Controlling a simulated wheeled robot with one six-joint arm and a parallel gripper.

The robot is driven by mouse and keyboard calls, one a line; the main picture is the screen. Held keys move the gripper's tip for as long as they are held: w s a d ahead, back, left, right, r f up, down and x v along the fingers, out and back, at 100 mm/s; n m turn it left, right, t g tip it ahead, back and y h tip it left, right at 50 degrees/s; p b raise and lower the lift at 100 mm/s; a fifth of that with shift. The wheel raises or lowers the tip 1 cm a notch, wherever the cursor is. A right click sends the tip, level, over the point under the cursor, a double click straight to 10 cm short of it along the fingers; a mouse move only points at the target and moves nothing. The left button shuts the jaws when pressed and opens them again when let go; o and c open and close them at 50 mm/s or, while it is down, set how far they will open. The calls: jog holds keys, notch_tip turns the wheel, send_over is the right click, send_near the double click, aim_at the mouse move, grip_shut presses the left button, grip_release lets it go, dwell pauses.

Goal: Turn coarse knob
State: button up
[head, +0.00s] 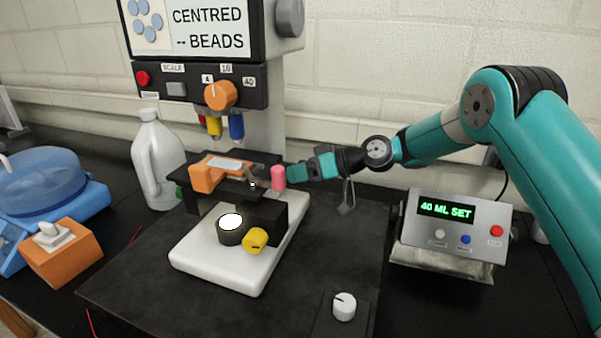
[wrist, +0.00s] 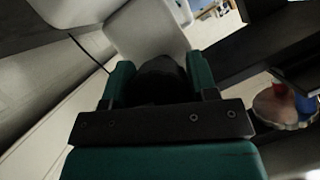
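The white microscope stands in the head view, with its base (head: 210,262) on a dark mat. A pink knob (head: 278,177), a yellow knob (head: 255,240) and a large grey knob (head: 289,17) show on it. No visible label marks the coarse knob. My gripper (head: 311,168) is just right of the pink knob, beside the microscope's column. In the wrist view, my gripper's teal fingers (wrist: 160,78) are apart, either side of a dark rounded thing (wrist: 160,88), which may be a knob. Shadow hides whether they touch it.
An orange dial (head: 220,95) is on the microscope's head above the stage. A meter reading "40 ML SET" (head: 447,240) stands to the right, and a white dial (head: 344,306) in front. A white jug (head: 156,160) and an orange box (head: 62,258) are on the left.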

jog(key=shift+f+m+g+b, duration=0.15)
jog(key=shift+m+g+b, duration=0.15)
jog(key=shift+b, duration=0.1)
jog(key=shift+r+m+y, duration=0.2)
jog(key=shift+m+y, duration=0.1)
jog(key=shift+m, duration=0.1)
jog(key=o, duration=0.9)
jog(key=b+v, duration=0.3)
jog(key=v, duration=1.4)
jog(key=shift+w+d+r, duration=0.1)
jog(key=shift+w+d, duration=0.05)
jog(key=shift+d, duration=0.1)
